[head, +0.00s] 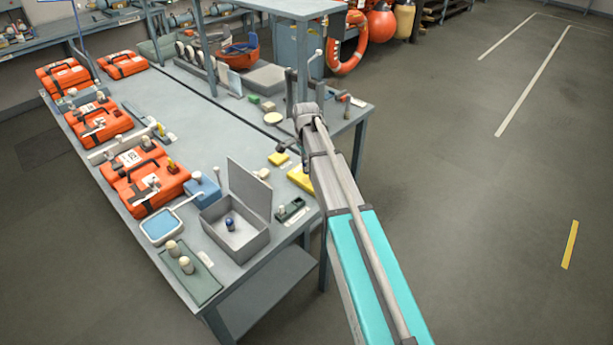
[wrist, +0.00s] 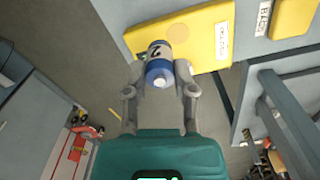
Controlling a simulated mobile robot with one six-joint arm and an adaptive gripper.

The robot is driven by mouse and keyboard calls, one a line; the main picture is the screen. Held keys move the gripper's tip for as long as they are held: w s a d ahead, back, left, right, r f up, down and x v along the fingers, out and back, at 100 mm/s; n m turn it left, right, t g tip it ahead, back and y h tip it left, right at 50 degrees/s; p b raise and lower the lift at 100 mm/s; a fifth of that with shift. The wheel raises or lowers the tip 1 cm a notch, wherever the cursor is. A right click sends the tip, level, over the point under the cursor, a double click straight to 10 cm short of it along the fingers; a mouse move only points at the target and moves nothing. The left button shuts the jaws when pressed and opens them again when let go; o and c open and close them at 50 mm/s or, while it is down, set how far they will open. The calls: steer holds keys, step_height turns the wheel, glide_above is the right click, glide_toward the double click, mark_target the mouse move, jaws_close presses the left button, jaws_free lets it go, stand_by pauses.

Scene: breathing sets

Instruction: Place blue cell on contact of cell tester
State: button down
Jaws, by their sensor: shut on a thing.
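My gripper (wrist: 160,82) is shut on a cell (wrist: 159,68) with blue ends, a pale grey band and a dark "2", seen in the wrist view. The cell is tilted in the picture, its pale end cap towards the camera. Behind it is a large yellow block (wrist: 190,38) with a white label too small to read surely; it may be the cell tester. I cannot tell whether the cell touches it. In the head view my arm hides part of a yellow block (head: 300,179). Another small blue cell (head: 230,223) stands in the open grey box.
The open grey metal box (head: 238,243) has its lid raised. A green mat (head: 190,286) with two pale cells, a blue tray (head: 161,226) and orange cases (head: 145,180) fill the bench's left.

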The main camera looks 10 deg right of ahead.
steer(key=shift+w+d+f+b, duration=0.15)
steer(key=shift+w+f+b, duration=0.45)
steer(key=shift+f, duration=0.15)
steer(key=shift+w+d+f+b, duration=0.15)
steer(key=shift+w+f+b, duration=0.3)
steer(key=shift+w+f, duration=0.2)
steer(key=shift+f, duration=0.15)
steer(key=shift+w+d+f+b, duration=0.1)
steer(key=shift+w+f+b, duration=0.25)
steer(key=shift+f+b, duration=1.55)
steer(key=shift+b, duration=0.1)
steer(key=shift+f, duration=0.15)
steer(key=shift+c, duration=2.2)
jaws_free()
step_height(320, 180, up, 12)
steer(key=p, duration=1.2)
steer(key=shift+r, duration=0.2)
